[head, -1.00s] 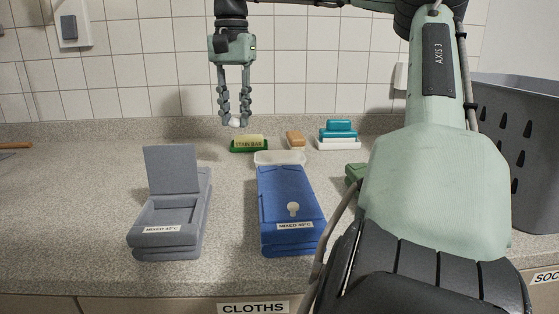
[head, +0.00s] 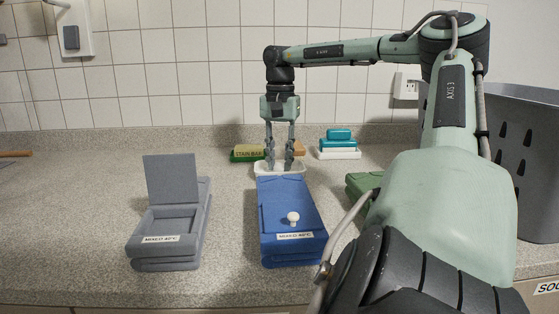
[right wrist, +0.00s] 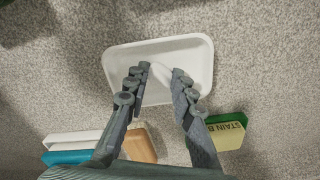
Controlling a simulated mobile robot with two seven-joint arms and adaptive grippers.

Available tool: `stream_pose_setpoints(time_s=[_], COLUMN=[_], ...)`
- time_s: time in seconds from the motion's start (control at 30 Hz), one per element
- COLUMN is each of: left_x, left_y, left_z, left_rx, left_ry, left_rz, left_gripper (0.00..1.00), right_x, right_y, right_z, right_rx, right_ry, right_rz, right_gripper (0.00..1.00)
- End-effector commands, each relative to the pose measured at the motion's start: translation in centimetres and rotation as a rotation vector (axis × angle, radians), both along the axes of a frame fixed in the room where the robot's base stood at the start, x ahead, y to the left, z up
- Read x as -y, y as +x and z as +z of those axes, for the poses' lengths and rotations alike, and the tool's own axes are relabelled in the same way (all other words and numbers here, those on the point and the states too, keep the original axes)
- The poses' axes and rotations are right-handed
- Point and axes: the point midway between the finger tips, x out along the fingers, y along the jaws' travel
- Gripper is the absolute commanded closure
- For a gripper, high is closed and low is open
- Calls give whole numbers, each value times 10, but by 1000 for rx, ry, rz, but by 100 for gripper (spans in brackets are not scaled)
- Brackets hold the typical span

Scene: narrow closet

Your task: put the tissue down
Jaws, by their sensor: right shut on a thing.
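My right gripper (head: 279,165) points straight down over a shallow white tray (head: 299,170) behind the blue box. It is shut on a small white tissue. In the right wrist view the tissue (right wrist: 161,73) shows faintly between the fingertips (right wrist: 161,70), in front of the white tray (right wrist: 200,48). White on white makes its outline hard to see. I cannot tell whether the tissue touches the tray floor. My left gripper is not in view.
A blue box (head: 285,205) with a white knob stands in front of the tray. An open grey box (head: 173,235) is at left. A stain bar on a green holder (head: 240,155), a teal stack (head: 339,140) and a grey basket (head: 520,150) stand nearby. The left counter is mostly clear.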

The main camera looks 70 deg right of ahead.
Motion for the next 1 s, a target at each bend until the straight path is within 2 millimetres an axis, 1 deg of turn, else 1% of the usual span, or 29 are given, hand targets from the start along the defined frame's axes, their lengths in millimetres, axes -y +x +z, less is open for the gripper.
stream_pose_setpoints(time_s=[0.07, 0.27, 0.4, 0.43, 0.57, 0.6, 0.87, 0.93, 1.0], left_x=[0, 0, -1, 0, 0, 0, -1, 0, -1], left_y=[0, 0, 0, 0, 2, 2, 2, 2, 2], left_z=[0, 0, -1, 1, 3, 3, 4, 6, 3], left_rx=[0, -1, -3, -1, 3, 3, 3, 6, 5], left_ry=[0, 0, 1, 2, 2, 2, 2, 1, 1], left_rz=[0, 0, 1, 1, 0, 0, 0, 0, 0], left_gripper=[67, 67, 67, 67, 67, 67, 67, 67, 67], right_x=[0, 0, 0, 0, 0, 0, 0, 0, 0], right_y=[0, 0, 0, 0, 0, 0, 0, 0, 1], right_z=[-3, -3, -7, -6, -6, -6, -5, 0, 6], right_rx=[0, 1, 1, 1, 1, 1, 1, 1, 3], right_ry=[-1, -1, 0, 0, 0, 0, -1, -2, -3], right_rz=[0, 0, 0, 0, 0, 0, 0, -1, -1], right_gripper=[84, 84, 84, 72, 56, 55, 55, 55, 55])
